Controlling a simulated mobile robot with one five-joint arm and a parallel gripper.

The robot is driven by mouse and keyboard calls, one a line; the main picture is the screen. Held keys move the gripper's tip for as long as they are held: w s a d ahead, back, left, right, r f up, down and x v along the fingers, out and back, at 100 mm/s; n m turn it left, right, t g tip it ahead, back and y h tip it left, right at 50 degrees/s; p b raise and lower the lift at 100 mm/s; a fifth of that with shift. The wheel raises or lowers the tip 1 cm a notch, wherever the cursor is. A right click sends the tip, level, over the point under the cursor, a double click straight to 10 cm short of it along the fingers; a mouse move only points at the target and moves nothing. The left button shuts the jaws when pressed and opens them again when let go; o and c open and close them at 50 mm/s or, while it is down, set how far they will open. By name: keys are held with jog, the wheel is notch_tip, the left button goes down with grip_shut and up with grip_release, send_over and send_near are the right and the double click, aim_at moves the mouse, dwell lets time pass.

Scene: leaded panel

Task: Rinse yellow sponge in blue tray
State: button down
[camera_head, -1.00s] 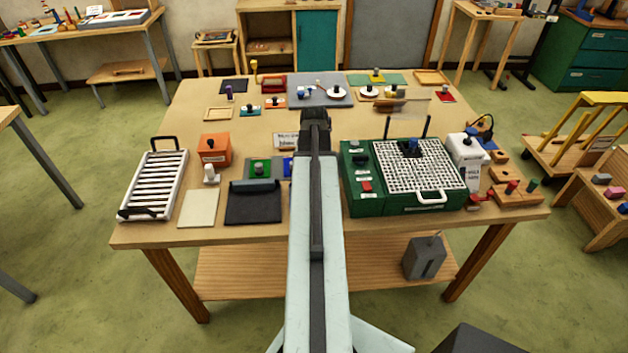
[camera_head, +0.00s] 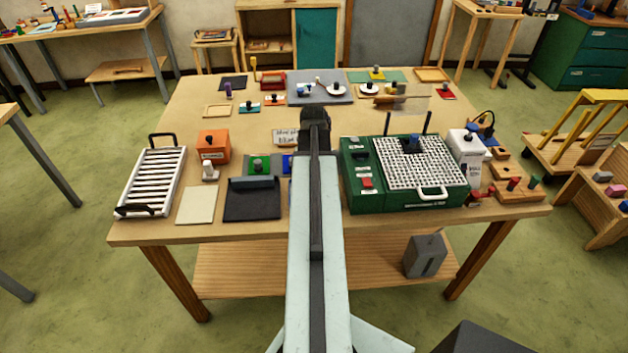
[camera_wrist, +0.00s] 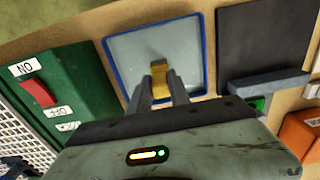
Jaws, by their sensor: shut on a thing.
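The yellow sponge (camera_wrist: 162,80) is between the two fingers of my gripper (camera_wrist: 165,90) in the wrist view, and the fingers are shut on it. The blue tray (camera_wrist: 205,50) has a blue rim and a pale grey inside. The sponge shows over the tray's inside, but I cannot tell whether it touches the bottom or hangs above it. In the head view my arm hides the sponge and most of the tray; only a blue strip of the tray (camera_head: 288,166) shows left of the arm. My gripper (camera_head: 315,113) points down there, its fingertips hidden.
A green machine (camera_head: 357,195) with a white perforated top stands right of my arm. A black pan (camera_head: 252,205), a green tray (camera_head: 262,160), an orange box (camera_head: 213,147) and a white rack (camera_head: 152,182) are on the left. A small sign (camera_head: 286,136) stands behind the tray.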

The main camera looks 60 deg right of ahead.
jog(key=shift+f, duration=0.15)
jog(key=shift+s+d, duration=0.25)
jog(key=shift+s, duration=0.1)
dwell(0.4)
jog(key=shift+w+a, duration=0.5)
jog(key=shift+w, duration=0.2)
dwell(0.6)
jog(key=shift+s+d, duration=0.25)
jog(key=shift+s, duration=0.1)
dwell(1.5)
jog(key=shift+r+p, duration=2.4)
jog(key=shift+r, duration=0.15)
jog(key=shift+r+p, duration=1.5)
